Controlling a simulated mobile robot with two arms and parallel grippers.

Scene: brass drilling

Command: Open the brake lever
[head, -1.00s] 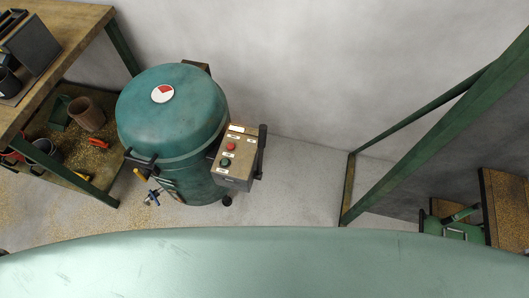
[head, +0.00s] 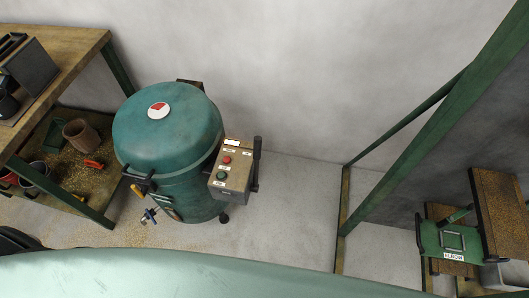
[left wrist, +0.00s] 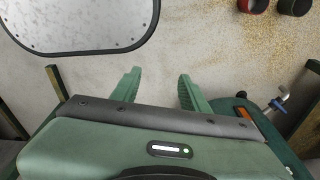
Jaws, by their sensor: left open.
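A green drum-shaped machine (head: 165,125) stands on the floor left of centre in the head view. A black handle with a yellow part (head: 138,189) is at the drum's left. My left gripper (left wrist: 158,86) shows in the left wrist view with its green fingers apart and nothing between them. My right gripper is in neither view.
A wooden workbench (head: 75,46) with a lower shelf stands at the left. A green frame post (head: 420,125) rises at the right, near a green panel (head: 447,236). A blue-handled valve (head: 150,215) sticks out low on the drum. Floor right of the drum is clear.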

